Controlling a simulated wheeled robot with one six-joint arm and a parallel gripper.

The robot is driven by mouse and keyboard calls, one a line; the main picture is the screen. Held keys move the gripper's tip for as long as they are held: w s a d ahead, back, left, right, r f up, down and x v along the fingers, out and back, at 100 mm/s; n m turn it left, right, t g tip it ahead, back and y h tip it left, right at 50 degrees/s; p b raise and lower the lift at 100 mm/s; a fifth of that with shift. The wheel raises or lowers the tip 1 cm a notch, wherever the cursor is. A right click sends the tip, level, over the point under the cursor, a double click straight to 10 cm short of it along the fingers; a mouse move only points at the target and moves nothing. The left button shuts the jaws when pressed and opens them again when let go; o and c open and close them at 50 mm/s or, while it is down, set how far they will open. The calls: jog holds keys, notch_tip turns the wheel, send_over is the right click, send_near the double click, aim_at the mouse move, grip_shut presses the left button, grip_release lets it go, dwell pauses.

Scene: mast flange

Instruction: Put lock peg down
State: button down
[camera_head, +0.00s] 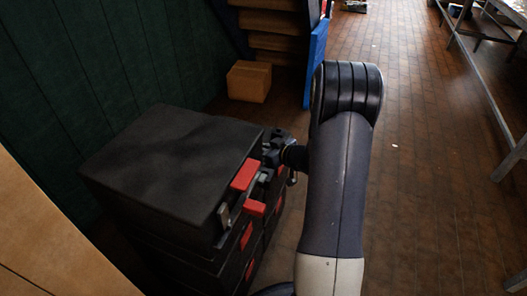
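My gripper (270,160) is small and dark in this view, at the right edge of the top black case, close beside its red latches.
More black cases with red latches (247,236) are stacked below. A cardboard box (249,82) and a blue panel (316,64) stand behind. A green wall (110,55) closes the left side. Tiled floor (425,150) is open at right, with a metal-framed table (484,75) beyond.

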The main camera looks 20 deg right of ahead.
jog(key=shift+r, duration=0.1)
jog(key=c, duration=1.5)
grip_release()
jog(key=shift+f, duration=0.2)
jog(key=shift+o, duration=0.2)
jog(key=shift+r, duration=0.1)
jog(key=shift+s+r, duration=0.1)
jog(key=shift+r, duration=0.1)
jog(key=p+v, duration=0.3)
jog(key=v, duration=0.9)
jog(key=shift+f, duration=0.15)
